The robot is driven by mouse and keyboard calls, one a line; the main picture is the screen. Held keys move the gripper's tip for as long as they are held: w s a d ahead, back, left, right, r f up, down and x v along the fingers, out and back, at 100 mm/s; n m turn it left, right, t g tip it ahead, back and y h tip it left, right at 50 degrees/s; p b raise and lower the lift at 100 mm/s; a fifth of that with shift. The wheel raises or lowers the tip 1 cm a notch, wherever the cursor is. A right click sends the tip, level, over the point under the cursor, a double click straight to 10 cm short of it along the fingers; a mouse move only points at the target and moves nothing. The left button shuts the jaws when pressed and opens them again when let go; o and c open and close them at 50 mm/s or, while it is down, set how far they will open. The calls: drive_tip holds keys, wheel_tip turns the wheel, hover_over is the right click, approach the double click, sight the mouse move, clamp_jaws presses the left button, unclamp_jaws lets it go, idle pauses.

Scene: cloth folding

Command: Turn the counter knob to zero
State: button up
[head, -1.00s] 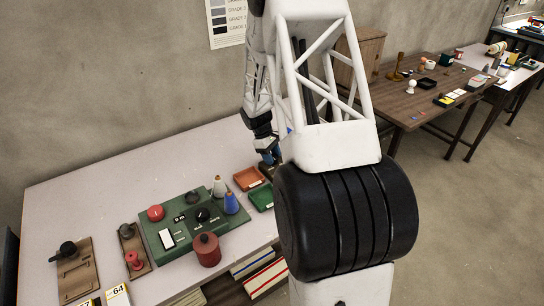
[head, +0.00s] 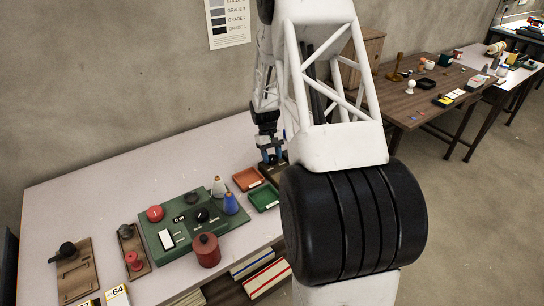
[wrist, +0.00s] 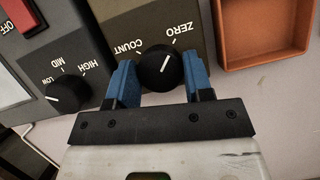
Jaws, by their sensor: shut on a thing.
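The counter knob (wrist: 157,72) is round and black with a white pointer line. In the wrist view it sits on a dark olive panel (wrist: 120,14) marked COUNT and ZERO, each with a white tick. The pointer slants up and right, roughly towards the ZERO tick. My gripper (wrist: 160,82) is shut on the knob, with a blue finger on either side of it. In the head view my gripper (head: 272,158) is at the back right of the pale table; the knob is hidden there.
In the wrist view, a grey panel with a LOW-MID-HIGH knob (wrist: 66,96) and red switch (wrist: 18,14) lies left; an orange tray (wrist: 262,50) lies right. In the head view, a green panel (head: 165,243), a red pot (head: 206,251) and a green tray (head: 264,197) stand nearby.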

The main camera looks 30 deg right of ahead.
drive_tip(key=o, duration=0.9)
drive_tip(key=shift+o, duration=0.2)
drive_tip(key=shift+r, duration=0.1)
drive_tip(key=v, duration=0.7)
drive_tip(key=shift+w+r, duration=0.2)
drive_tip(key=shift+r, duration=0.05)
